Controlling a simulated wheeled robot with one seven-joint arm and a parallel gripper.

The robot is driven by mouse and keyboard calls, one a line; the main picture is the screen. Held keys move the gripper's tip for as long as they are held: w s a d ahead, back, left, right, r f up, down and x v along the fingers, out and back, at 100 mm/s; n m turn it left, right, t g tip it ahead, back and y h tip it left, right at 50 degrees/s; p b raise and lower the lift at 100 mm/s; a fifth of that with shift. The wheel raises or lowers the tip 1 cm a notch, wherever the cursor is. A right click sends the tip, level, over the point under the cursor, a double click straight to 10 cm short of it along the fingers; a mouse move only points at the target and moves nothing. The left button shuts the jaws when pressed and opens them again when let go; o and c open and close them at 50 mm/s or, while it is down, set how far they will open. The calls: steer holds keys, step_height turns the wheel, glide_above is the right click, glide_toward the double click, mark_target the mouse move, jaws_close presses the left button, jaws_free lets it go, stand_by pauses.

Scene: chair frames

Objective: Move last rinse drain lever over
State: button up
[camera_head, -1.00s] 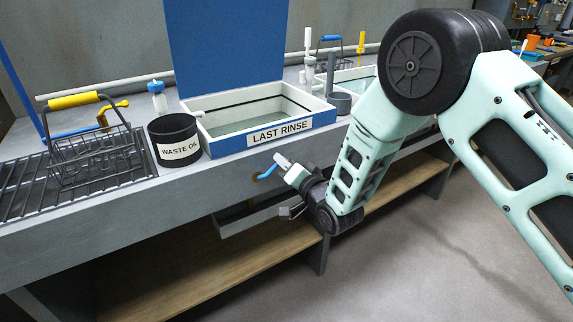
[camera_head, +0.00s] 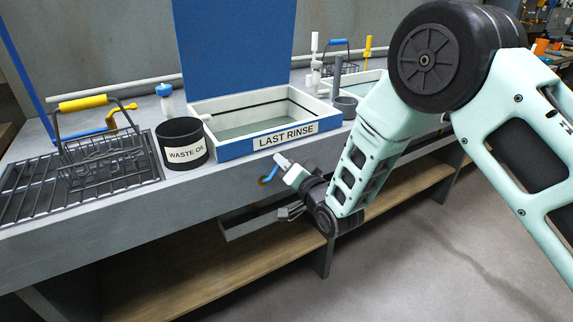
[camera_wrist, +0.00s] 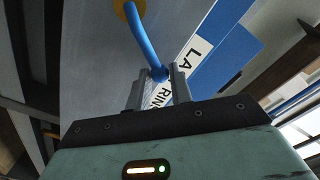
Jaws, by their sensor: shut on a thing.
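The last rinse drain lever is a blue bent rod (camera_head: 268,175) on the bench's front face, below and left of the "LAST RINSE" sign (camera_head: 285,135). In the wrist view the lever (camera_wrist: 145,42) comes out of an orange-yellow round mount (camera_wrist: 125,10) and its end reaches between my fingers. My gripper (camera_head: 282,164) is at the lever's free end in the head view. In the wrist view my gripper (camera_wrist: 160,82) is shut on that end. The lever slants in the head view, and its gripped tip is partly hidden by the fingers.
The last rinse tank (camera_head: 225,145) with its raised blue lid (camera_head: 230,45) stands above the lever. A black waste oil pot (camera_head: 182,145) and a wire basket (camera_head: 105,150) stand to the left. A lower shelf (camera_head: 230,275) runs beneath. Open floor (camera_head: 430,260) lies at the right.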

steer(key=shift+s+a+r, duration=0.25)
steer(key=shift+s+a, duration=0.05)
steer(key=shift+a, duration=0.15)
steer(key=shift+s+a+r, duration=0.25)
steer(key=shift+a, duration=0.15)
steer(key=shift+o, duration=0.2)
steer(key=shift+s+a+r, duration=0.25)
steer(key=shift+s+a, duration=0.4)
steer(key=shift+a, duration=0.25)
steer(key=o, duration=0.8)
steer(key=shift+o, duration=0.2)
steer(key=shift+d, duration=0.1)
